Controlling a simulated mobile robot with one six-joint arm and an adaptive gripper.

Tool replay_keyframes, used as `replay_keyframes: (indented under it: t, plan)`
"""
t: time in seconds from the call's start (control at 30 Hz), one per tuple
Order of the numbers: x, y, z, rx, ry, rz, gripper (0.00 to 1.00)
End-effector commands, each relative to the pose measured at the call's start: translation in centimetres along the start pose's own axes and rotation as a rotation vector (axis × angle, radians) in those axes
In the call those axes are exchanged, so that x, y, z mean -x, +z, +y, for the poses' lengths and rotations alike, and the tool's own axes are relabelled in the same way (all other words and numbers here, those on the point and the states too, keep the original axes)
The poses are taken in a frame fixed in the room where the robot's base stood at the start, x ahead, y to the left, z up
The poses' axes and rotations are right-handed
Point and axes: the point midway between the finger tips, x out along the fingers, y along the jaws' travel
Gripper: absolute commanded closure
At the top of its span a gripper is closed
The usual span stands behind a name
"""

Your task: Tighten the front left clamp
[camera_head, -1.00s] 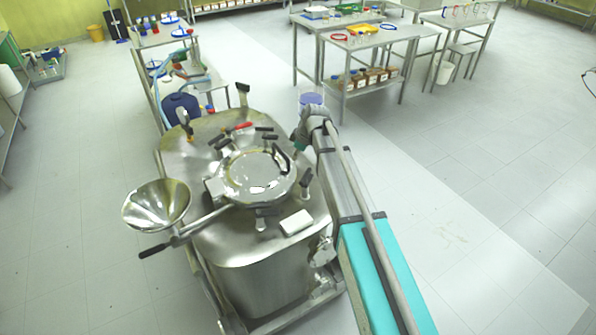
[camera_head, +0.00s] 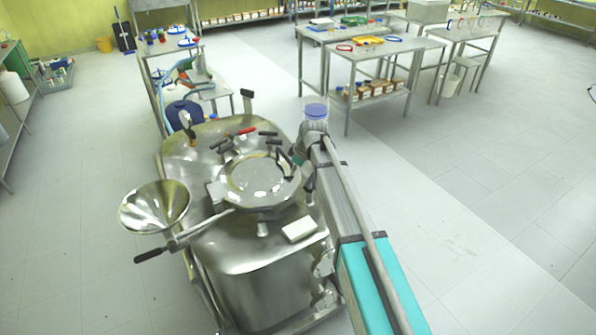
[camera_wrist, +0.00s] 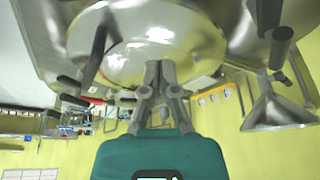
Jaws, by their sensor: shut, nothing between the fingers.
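The steel reactor (camera_head: 255,258) stands left of my arm, with its round lid (camera_head: 258,181) on top. Several black-handled clamps ring the lid, and one handle is red (camera_head: 247,130). A long lever with a black grip (camera_head: 151,256) sticks out at the front left. I cannot tell for certain which is the front left clamp. My gripper is hidden or unclear beside the lid in the head view. In the wrist view my gripper (camera_wrist: 160,68) is shut and empty, its fingertips in front of the shiny lid (camera_wrist: 145,42). A black handle (camera_wrist: 100,42) shows left of the fingers.
A steel funnel (camera_head: 155,207) stands at the reactor's left, and also shows in the wrist view (camera_wrist: 273,108). A white block (camera_head: 299,229) lies on the reactor's front top. Steel tables (camera_head: 385,50) stand behind. The floor right of my arm is clear.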

Motion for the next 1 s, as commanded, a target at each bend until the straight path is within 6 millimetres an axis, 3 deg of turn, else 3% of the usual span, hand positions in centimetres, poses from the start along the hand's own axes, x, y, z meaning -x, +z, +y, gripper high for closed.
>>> replay_keyframes:
  t: [0.4,0.7,1.0]
  plan:
    - [-3.9,0.1,0.0,0.001,0.000,0.000,1.00]
    - [-2.9,3.3,-0.1,-0.001,-0.001,0.000,1.00]
    - [-2.8,4.0,0.0,0.001,-0.001,0.000,1.00]
